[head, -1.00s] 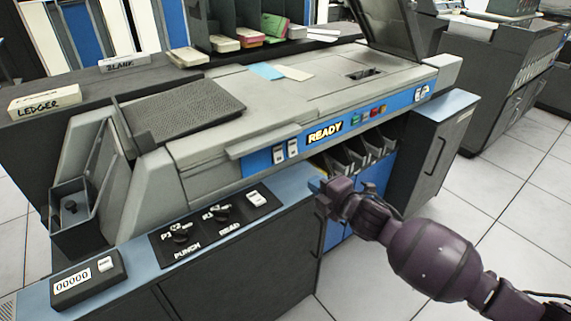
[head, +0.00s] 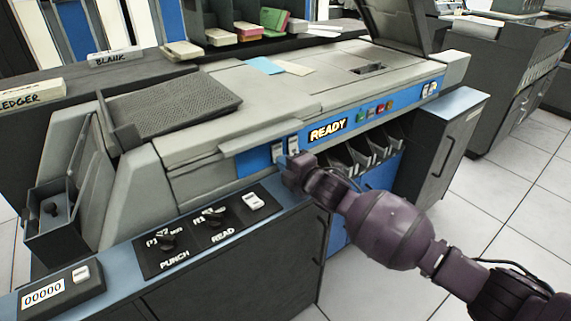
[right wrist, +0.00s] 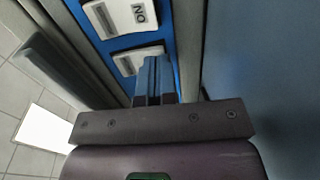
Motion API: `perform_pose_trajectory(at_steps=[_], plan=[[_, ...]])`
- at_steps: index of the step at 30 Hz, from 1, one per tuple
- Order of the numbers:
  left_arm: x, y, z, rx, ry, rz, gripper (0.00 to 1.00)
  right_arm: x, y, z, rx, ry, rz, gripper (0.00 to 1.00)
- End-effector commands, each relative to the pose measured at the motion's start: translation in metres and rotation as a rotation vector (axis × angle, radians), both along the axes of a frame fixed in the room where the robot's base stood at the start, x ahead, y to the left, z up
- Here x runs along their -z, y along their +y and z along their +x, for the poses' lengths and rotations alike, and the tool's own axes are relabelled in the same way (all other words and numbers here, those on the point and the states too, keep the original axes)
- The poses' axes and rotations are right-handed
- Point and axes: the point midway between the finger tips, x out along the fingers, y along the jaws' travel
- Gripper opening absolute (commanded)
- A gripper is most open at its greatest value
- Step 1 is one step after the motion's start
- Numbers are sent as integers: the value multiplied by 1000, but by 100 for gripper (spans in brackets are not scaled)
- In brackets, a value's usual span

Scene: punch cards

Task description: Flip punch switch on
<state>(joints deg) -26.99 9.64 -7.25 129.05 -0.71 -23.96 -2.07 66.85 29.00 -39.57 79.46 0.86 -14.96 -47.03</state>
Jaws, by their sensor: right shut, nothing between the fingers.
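A black panel (head: 187,262) on the blue ledge carries a dark knob labelled PUNCH (head: 163,243), a dark READ knob (head: 212,220) and a white switch (head: 254,201). Two white rocker switches (head: 292,146) sit on the machine's blue front strip. In the right wrist view, one rocker (right wrist: 122,17) is marked ON and another rocker (right wrist: 134,60) is beside the fingertips. My right gripper (head: 284,161) is shut and empty, its tips close to these rockers. Contact cannot be told. It also shows in the right wrist view (right wrist: 153,75). My left gripper is not in view.
The card machine (head: 270,95) has a lit READY sign (head: 327,130) and several coloured buttons. Card bins (head: 360,150) open below it, right of my gripper. A counter box (head: 55,290) stands on the ledge's left end. Floor (head: 510,190) is clear at right.

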Motion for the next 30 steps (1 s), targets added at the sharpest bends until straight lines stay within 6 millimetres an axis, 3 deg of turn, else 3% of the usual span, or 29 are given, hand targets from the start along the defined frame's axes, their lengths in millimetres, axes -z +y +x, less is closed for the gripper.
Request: perform_pose_trajectory(at_steps=[10, 16, 25, 30], plan=[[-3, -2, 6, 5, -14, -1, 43, -1, 1, 1, 0, -1, 0, 0], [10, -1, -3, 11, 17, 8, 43, 9, 6, 4, -2, -33, 34, 0], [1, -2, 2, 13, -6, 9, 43, -1, 3, 3, -2, -43, 31, 0], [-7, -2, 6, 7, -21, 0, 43, -5, -6, -8, -1, -46, 31, 0]])
